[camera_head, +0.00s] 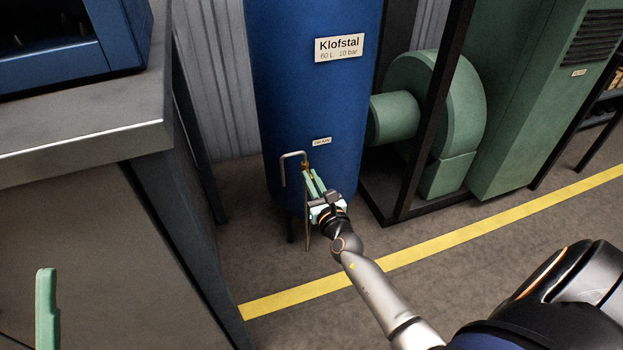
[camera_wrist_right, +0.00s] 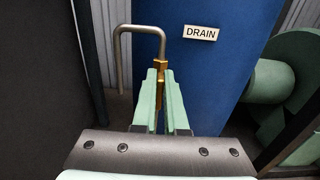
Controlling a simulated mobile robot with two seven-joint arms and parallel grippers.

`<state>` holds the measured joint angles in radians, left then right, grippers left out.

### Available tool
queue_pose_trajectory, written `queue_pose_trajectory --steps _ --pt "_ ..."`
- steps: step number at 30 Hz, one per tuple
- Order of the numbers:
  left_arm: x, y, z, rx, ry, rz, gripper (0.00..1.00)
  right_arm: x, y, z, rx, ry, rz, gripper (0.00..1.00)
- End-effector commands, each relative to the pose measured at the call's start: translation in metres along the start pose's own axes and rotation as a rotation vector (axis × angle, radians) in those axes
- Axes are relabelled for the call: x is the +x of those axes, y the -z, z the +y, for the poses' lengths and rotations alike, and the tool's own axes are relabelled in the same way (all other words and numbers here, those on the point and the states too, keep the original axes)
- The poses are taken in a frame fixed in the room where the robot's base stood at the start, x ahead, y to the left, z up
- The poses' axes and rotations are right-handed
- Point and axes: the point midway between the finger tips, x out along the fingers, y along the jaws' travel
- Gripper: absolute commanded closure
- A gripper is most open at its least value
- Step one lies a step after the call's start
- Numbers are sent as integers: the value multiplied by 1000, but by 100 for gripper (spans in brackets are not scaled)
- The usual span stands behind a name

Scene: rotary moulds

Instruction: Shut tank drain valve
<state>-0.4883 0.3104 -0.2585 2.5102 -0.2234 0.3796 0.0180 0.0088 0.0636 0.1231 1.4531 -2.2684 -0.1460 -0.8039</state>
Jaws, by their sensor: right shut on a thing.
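The blue tank (camera_head: 318,95) stands upright with a small DRAIN label (camera_head: 321,142), which also shows in the right wrist view (camera_wrist_right: 201,33). Below it is the brass drain valve (camera_head: 306,167), joined to a bent grey pipe (camera_head: 291,154). In the right wrist view, the brass valve (camera_wrist_right: 160,66) sits at my fingertips, with a brass part running down between them. My right gripper (camera_head: 312,181) is shut on this part; the fingers hide some of it. One green finger of my left gripper (camera_head: 46,305) shows at the lower left; its opening is unclear.
A grey-topped bench (camera_head: 90,125) with a blue unit stands to the left of the tank. A green blower (camera_head: 440,120) and dark frame posts stand to the right. A yellow line (camera_head: 440,242) crosses the floor, which is clear in front of the tank.

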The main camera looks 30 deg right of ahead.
Motion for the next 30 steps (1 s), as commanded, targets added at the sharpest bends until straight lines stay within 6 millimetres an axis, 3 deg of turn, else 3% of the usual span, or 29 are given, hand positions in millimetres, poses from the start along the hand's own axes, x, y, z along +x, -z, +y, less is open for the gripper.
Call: queue_pose_trajectory --steps 11,30 --pt "-3 -3 1 3 -1 -3 50 0 1 -1 131 -1 0 100" --pt "-13 -16 9 9 -1 -11 50 -1 4 -7 715 -1 2 100"
